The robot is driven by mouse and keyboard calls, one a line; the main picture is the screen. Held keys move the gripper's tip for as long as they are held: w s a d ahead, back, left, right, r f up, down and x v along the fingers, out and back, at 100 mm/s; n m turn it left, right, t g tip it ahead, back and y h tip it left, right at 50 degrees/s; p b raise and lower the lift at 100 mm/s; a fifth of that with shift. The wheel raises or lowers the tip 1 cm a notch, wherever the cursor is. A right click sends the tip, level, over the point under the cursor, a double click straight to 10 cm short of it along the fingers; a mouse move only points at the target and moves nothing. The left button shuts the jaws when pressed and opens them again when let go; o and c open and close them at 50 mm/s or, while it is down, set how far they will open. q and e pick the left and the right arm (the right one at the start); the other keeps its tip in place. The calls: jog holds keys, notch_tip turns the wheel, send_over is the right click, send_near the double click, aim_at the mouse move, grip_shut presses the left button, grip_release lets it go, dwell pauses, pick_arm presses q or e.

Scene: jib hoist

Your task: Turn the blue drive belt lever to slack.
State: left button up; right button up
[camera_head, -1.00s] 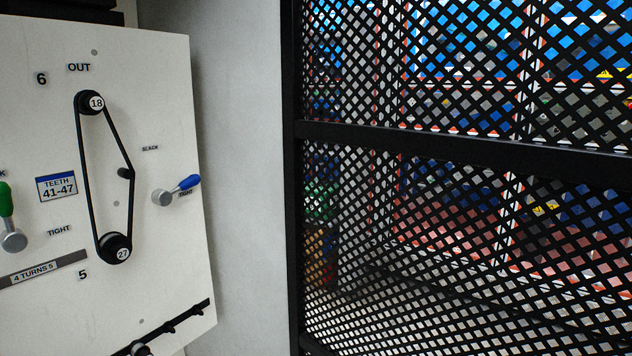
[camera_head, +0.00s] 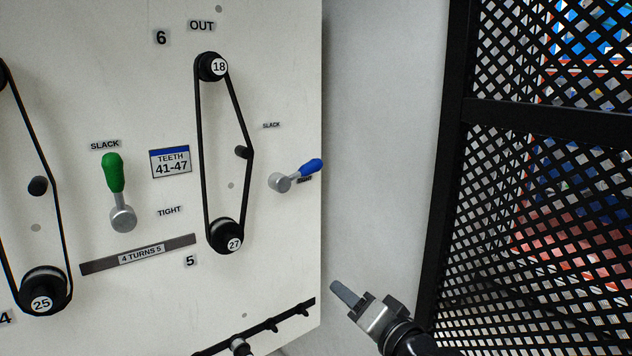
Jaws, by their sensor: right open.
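The blue lever (camera_head: 311,167) sits at the right edge of the white panel. Its grey hub is at the left and its blue handle points right and slightly up, over the TIGHT label. The SLACK label (camera_head: 271,126) is above the hub. The drive belt (camera_head: 200,150) runs around pulley 18 at the top and pulley 27 at the bottom, touching a small dark idler (camera_head: 242,152). My right gripper (camera_head: 345,294) is open and empty, below and right of the lever, clear of it. My left gripper is not in view.
A green lever (camera_head: 114,175) points up to its own SLACK label, left of the belt. A black rail with pegs (camera_head: 270,325) runs along the panel's lower edge. A black mesh fence (camera_head: 455,130) stands at the right. A bare grey wall lies between panel and fence.

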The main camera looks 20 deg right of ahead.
aim_at(313, 170)
jog(key=w+d+r+m+t, duration=0.2)
jog(key=r, duration=0.5)
jog(key=w+d+r+m+t, duration=0.1)
jog(key=w+d+r+m, duration=0.15)
jog(key=r, duration=0.45)
jog(key=shift+y, duration=0.4)
jog(key=x, duration=1.6)
jog(key=shift+s+a+f+b, duration=0.1)
jog(key=shift+a+b, duration=0.2)
jog(key=shift+a, duration=0.1)
grip_shut()
